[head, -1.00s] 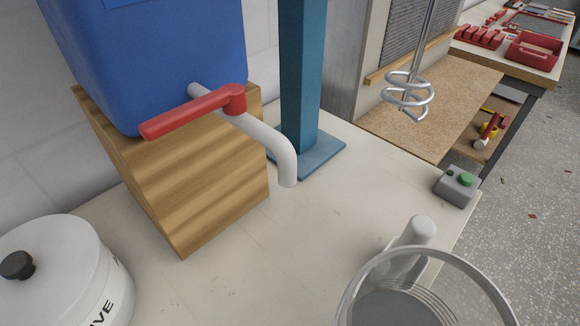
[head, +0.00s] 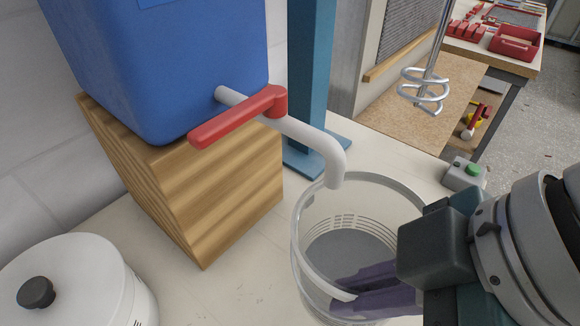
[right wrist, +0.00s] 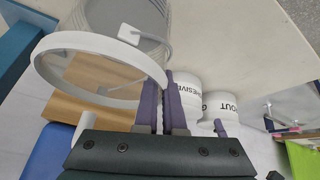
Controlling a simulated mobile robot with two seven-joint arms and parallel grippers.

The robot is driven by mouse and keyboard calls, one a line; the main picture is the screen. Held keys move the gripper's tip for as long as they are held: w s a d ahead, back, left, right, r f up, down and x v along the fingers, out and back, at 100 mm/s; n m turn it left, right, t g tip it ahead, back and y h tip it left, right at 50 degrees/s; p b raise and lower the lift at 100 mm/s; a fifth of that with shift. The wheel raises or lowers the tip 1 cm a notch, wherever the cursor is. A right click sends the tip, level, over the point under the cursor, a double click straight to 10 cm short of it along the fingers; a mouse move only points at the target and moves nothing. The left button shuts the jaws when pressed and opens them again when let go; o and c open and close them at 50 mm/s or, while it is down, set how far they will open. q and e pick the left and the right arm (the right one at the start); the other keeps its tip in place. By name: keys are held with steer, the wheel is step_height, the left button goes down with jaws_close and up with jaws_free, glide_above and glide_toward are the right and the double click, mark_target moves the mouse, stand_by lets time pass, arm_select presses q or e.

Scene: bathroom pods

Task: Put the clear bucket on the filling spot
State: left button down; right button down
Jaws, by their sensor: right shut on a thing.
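The clear bucket (head: 300,235), a see-through tub with a pale rim, is below the end of the white spout (head: 335,165), with its open top facing up. My right gripper (head: 365,290) is shut on it at its near right side; the purple fingers show there, partly through the clear wall. In the right wrist view the bucket's rim (right wrist: 58,42) is close to the fingers (right wrist: 163,85). I cannot tell whether the bucket touches the bench. No marking of the filling spot is visible. My left gripper is not in view.
A blue tank (head: 165,70) with a red tap lever (head: 235,118) stands on a wooden block (head: 200,200). A teal post (head: 312,80) rises behind the bucket. A white lidded tub (head: 70,275) is at the lower left. A grey switch box (head: 463,175) and metal mixer (head: 425,90) are at right.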

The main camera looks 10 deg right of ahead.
mark_target(308, 253)
steer(key=shift+n+y, duration=0.3)
steer(key=w+r, duration=0.1)
steer(key=w+a, duration=0.1)
steer(key=w+r, duration=0.1)
steer(key=shift+w+a+r, duration=0.3)
steer(key=shift+r, duration=0.05)
steer(key=shift+w+a+f, duration=0.1)
steer(key=shift+f, duration=0.05)
step_height(308, 253, down, 9)
steer(key=shift+b, duration=0.8)
steer(key=shift+f, duration=0.3)
